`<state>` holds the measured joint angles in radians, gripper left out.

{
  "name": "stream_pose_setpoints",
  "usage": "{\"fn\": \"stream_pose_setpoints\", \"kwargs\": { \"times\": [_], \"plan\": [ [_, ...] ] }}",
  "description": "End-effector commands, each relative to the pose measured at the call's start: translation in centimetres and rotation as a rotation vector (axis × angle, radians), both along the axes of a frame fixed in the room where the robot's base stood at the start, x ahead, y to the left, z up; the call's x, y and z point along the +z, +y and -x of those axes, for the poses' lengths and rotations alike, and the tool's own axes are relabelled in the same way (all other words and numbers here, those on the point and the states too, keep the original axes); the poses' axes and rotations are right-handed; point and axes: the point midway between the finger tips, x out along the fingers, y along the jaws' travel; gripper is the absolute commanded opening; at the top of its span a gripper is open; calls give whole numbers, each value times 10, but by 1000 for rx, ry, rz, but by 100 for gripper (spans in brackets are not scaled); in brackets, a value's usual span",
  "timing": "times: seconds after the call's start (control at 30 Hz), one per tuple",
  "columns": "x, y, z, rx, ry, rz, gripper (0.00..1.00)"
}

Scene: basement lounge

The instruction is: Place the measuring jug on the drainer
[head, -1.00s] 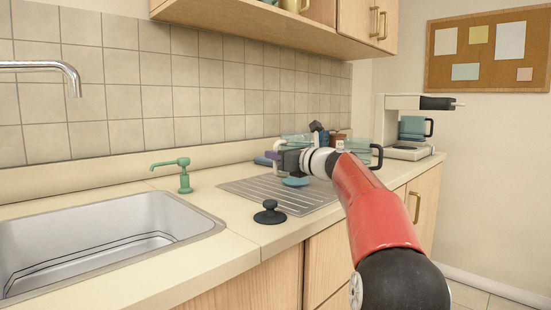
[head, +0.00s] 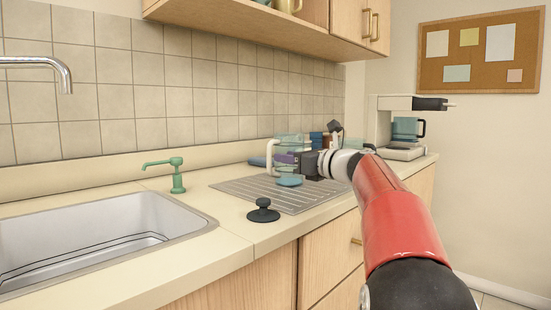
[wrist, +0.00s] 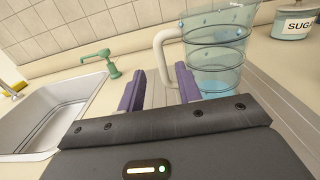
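The measuring jug (head: 290,141) is clear teal with a white handle. My gripper (head: 287,158) is low over the drainer, in front of the jug. In the wrist view its purple fingers (wrist: 160,86) are apart with nothing visibly clasped. The handle shows just beyond the gap between them.
The sink (head: 95,240) and green soap dispenser (head: 176,177) are left. A sugar jar (wrist: 293,22) is behind the jug; a coffee machine (head: 403,152) stands far right.

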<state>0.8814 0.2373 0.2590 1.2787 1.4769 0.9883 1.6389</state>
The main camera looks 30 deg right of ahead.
Motion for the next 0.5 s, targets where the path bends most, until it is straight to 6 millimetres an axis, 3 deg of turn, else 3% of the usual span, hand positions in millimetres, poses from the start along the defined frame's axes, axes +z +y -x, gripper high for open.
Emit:
{"fn": "stream_pose_setpoints", "kwargs": {
  "times": [0.2,0.5],
  "plan": [
    [-1,-13,35,-2,0,1,35],
    [0,-17,47,0,-1,0,35]
  ]
}}
